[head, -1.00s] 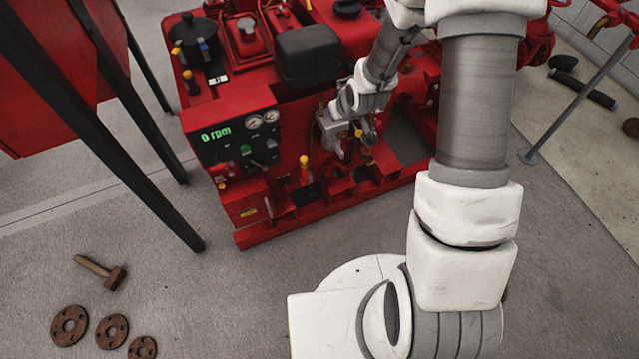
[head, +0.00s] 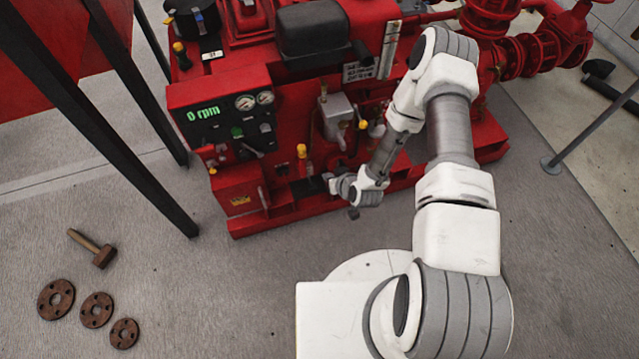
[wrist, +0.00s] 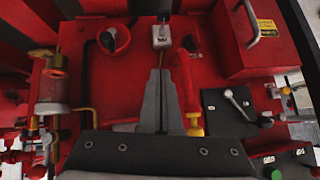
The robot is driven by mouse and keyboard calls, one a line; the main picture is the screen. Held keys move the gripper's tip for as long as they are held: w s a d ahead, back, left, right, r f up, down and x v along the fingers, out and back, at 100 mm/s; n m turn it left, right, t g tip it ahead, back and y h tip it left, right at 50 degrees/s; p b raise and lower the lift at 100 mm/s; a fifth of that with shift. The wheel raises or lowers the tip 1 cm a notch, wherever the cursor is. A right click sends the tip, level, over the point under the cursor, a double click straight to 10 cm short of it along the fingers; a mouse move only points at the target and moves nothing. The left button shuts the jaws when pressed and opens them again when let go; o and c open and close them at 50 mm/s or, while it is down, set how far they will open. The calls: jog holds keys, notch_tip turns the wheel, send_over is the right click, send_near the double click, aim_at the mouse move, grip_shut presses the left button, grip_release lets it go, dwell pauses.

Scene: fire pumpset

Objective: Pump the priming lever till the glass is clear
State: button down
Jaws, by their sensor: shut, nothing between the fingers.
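My gripper (wrist: 157,73) is shut and empty in the wrist view, its dark fingers together over the red skid. A red handle with a yellow end (wrist: 195,131) lies just right of the fingers, apart from them as far as I can tell. It shows in the head view as a yellow-topped handle (head: 302,152), left of my wrist. A grey unit (head: 338,114) on the pump's front has a yellow knob (head: 363,125) beside it. A small pale cup (head: 377,130) sits to its right. I cannot tell which handle is the priming lever, nor how clear any glass is.
The control panel (head: 225,120) reads 0 rpm. In the wrist view a black plate with a grey lever (wrist: 237,102) is to the right. A hammer (head: 93,249) and rusty flanges (head: 96,310) lie on the floor at left. Black legs (head: 140,110) stand left of the pumpset.

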jog(key=shift+s+a+f, duration=0.1)
jog(key=shift+s+f, duration=0.2)
jog(key=shift+f, duration=0.35)
jog(key=shift+s+f, duration=0.25)
jog(key=shift+f, duration=0.35)
jog(key=shift+f, duration=0.15)
jog(key=b, duration=0.4)
send_over(311, 182)
jog(key=s+d, duration=0.3)
notch_tip(311, 182, down, 6)
jog(key=f, duration=0.2)
jog(key=a+f+b, duration=0.1)
jog(key=f, duration=0.1)
jog(key=shift+w+a+f+b, duration=0.15)
jog(key=shift+a+f+b, duration=0.15)
jog(key=shift+b, duration=0.1)
